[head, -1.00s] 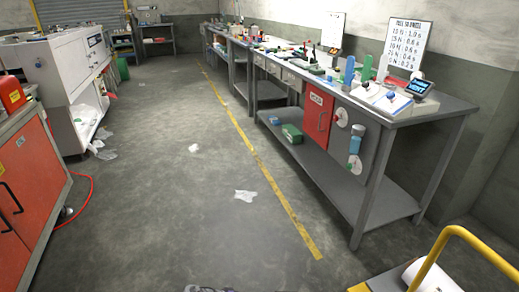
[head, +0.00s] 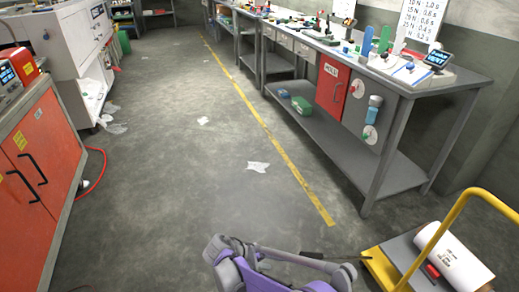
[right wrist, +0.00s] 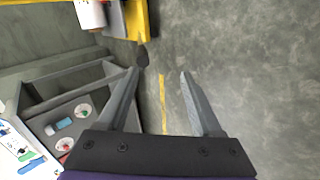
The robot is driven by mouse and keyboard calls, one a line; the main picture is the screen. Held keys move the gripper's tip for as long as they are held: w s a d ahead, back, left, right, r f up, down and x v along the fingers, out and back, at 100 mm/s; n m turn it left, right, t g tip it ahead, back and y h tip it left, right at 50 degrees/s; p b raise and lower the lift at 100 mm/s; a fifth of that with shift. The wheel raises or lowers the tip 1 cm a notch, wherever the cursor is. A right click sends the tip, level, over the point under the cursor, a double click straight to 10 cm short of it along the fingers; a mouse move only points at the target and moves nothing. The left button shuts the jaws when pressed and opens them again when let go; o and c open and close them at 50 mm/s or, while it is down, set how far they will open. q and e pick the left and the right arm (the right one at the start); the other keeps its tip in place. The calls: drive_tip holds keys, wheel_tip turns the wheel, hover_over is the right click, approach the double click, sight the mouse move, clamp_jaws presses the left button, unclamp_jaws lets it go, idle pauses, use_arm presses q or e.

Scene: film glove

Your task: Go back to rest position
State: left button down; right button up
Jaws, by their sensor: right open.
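My right gripper (right wrist: 159,73) is open in the right wrist view, with its two grey fingers apart and nothing between them. Grey floor shows below and between the fingers. In the head view, my purple and grey right arm shows at the bottom middle, above the floor and left of the yellow cart (head: 381,268). The exact opening of the jaws is hard to make out there. My left gripper is not in view.
The grey workbench (head: 455,83) stands at right, with a red panel (head: 331,86). A red cabinet (head: 40,165) stands at left. The cart carries a white roll (head: 452,262). White scraps (head: 258,166) lie on the otherwise clear aisle floor.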

drive_tip(key=s+d+r+y, duration=0.5)
drive_tip(key=s+d+r, duration=0.6)
drive_tip(key=s+d+r+m+t+y, duration=0.1)
drive_tip(key=s+d+m+y, duration=0.2)
drive_tip(key=s, duration=1.3)
use_arm(q)
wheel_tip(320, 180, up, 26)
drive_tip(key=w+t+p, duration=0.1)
drive_tip(key=p, duration=2.2)
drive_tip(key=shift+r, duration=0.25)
use_arm(e)
wheel_tip(320, 180, up, 26)
drive_tip(key=w+n+t, duration=0.1)
drive_tip(key=shift+w+a+r+t+y, duration=0.15)
drive_tip(key=shift+r+t+y, duration=0.1)
drive_tip(key=shift+t+y, duration=0.05)
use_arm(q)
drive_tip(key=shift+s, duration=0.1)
use_arm(e)
drive_tip(key=shift+c, duration=0.2)
